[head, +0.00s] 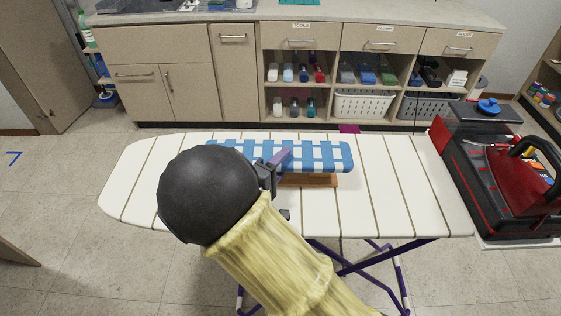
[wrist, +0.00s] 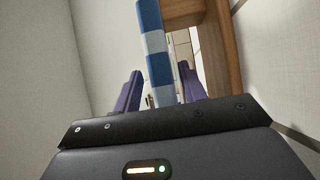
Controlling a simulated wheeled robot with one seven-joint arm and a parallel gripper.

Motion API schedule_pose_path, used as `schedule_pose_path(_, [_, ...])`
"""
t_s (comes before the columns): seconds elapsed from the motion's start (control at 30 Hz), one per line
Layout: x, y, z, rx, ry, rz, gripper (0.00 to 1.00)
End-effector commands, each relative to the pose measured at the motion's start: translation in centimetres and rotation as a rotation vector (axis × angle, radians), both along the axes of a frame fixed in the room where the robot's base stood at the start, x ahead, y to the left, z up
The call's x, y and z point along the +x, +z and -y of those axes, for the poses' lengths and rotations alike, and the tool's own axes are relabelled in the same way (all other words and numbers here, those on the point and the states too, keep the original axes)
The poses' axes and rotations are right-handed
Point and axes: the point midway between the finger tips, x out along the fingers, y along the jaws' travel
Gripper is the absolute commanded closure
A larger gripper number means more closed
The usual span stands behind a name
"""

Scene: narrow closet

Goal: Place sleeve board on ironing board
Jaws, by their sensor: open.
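The sleeve board (head: 325,153) has a blue-and-white checked top over a brown wooden base (head: 318,181). It appears to rest on the white, striped ironing board (head: 395,190), near its far edge. My gripper (head: 281,158) is at the sleeve board's middle, and my arm hides part of both boards. In the wrist view, the purple fingers of my open gripper (wrist: 160,85) stand on either side of the checked top (wrist: 155,45), with visible gaps. The wooden base (wrist: 220,45) is to the right, beside the ironing board's pale surface (wrist: 270,65).
A red and black machine (head: 495,170) stands at the ironing board's right end. Floor (head: 55,210) is clear at the left. Purple legs (head: 375,262) stand under the ironing board.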

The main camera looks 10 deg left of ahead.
Motion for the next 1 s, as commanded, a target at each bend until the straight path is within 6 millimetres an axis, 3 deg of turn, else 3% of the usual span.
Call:
schedule_pose_path(0.6, [-10.1,0.0,-3.7,-0.002,0.005,-0.002,0.58])
schedule_pose_path(1.0, [-11.1,-0.1,-4.0,-0.002,0.002,-0.002,0.58])
